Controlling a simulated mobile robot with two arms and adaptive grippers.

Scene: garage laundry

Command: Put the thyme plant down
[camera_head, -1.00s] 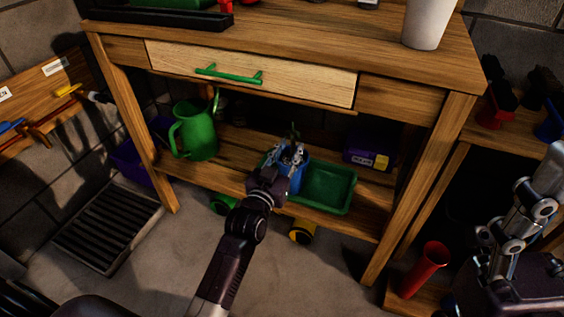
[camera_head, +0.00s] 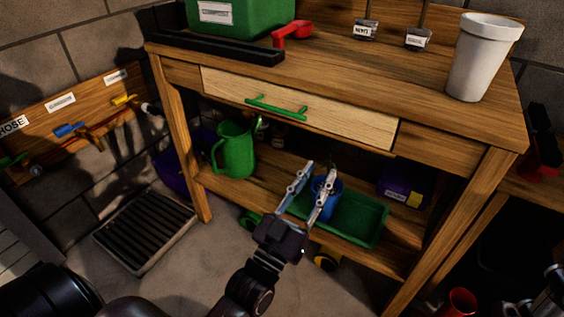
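The thyme plant's blue pot (camera_head: 322,184) stands at the green tray (camera_head: 362,222) on the lower shelf. It looks upright, but its base and most of its foliage are hidden or too dark to make out. My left gripper (camera_head: 319,171) is open in front of the pot, its two fingers spread apart. The right finger overlaps the pot in the picture, and I cannot tell whether it touches. Part of my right gripper (camera_head: 546,300) shows at the bottom right corner, cut off by the frame; its opening is unclear.
The bench drawer (camera_head: 297,108) and tabletop overhang the shelf. A green watering can (camera_head: 235,150) stands left on the shelf, a purple box (camera_head: 398,190) right. A white pot (camera_head: 482,58) stands on top. A red cylinder (camera_head: 460,301) is at lower right. Floor in front is open.

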